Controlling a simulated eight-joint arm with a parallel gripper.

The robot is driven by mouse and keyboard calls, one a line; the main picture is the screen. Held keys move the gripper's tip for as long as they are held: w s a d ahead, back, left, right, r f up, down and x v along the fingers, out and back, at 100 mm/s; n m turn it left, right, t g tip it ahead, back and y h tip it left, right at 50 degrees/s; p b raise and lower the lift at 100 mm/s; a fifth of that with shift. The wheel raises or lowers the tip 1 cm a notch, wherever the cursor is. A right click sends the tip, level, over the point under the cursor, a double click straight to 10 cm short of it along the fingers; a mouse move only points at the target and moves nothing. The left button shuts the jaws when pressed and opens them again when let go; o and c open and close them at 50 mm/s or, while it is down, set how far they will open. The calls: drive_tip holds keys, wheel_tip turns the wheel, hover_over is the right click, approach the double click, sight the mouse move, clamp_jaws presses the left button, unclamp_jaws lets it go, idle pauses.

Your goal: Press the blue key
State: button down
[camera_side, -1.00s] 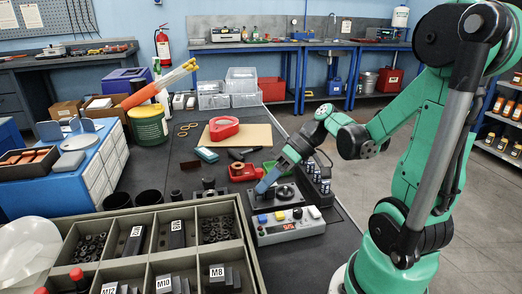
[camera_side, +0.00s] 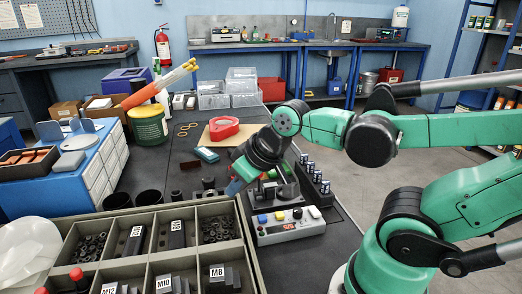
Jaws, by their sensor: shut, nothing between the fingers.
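The blue key (camera_side: 262,218) is the leftmost of a row of coloured keys on a pale grey control box (camera_side: 290,232) with a small red display. A yellow key (camera_side: 280,216) is beside it, then a dark one and a white one (camera_side: 314,212). My gripper (camera_side: 232,189) is shut and empty. Its blue-grey fingers point down and left, and their tip shows up and left of the blue key, apart from it in the picture. How high the tip is above the bench is hard to tell. The blue key is in plain view.
A parts tray (camera_side: 165,250) with labelled compartments stands left of the control box. Behind the box are a dark stand (camera_side: 287,191) and a rack of small vials (camera_side: 316,180).

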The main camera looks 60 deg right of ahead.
drive_tip(key=shift+a+r+t, duration=0.25)
drive_tip(key=shift+r+t, duration=0.05)
wheel_tip(320, 180, up, 4)
drive_tip(key=m+g, duration=0.7)
drive_tip(key=m, duration=0.2)
hover_over(262, 217)
drive_tip(key=shift+r, duration=0.2)
wheel_tip(262, 217, down, 14)
idle(0.5)
